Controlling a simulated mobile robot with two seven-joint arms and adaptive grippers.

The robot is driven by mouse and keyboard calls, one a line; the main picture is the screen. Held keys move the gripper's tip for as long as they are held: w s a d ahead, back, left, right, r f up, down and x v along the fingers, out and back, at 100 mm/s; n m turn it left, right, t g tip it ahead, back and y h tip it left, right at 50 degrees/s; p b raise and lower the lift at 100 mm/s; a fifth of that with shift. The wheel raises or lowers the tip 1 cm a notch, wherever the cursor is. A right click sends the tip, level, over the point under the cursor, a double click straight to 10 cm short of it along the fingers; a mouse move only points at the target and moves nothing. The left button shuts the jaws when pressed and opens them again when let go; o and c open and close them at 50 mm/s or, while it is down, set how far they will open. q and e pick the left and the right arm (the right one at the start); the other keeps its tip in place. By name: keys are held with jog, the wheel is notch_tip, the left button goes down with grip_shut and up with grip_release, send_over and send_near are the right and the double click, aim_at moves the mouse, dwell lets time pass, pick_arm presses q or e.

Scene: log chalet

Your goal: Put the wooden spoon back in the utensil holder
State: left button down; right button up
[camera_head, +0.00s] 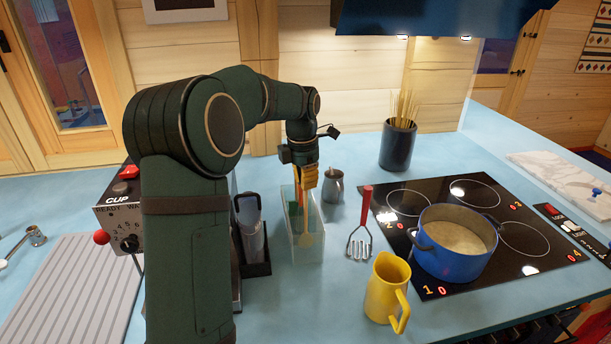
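A clear, box-shaped utensil holder (314,250) stands on the blue counter near the middle of the view. Long utensils show through its walls, with orange, green and pale wood colours. A pale wooden piece, which looks like the wooden spoon (308,239), shows low inside the holder, head down. My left gripper (306,190), with yellow-orange fingers, points down right at the holder's top. Its fingers overlap the upper ends of the utensils, so whether they grip the spoon's handle is unclear. My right gripper is out of view.
A blue pot (455,265) sits on the black hob (410,200). A dark tray (258,268) is close on the left.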

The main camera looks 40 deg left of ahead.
pick_arm(q)
jog(key=shift+f, duration=0.4)
jog(key=shift+f+b, duration=0.35)
jog(key=shift+f, duration=0.25)
dwell(0.5)
dwell(0.4)
jog(key=c, duration=1.1)
grip_release()
jog(key=shift+o, duration=0.2)
jog(key=shift+r+p, duration=3.95)
jog(key=shift+r, duration=0.35)
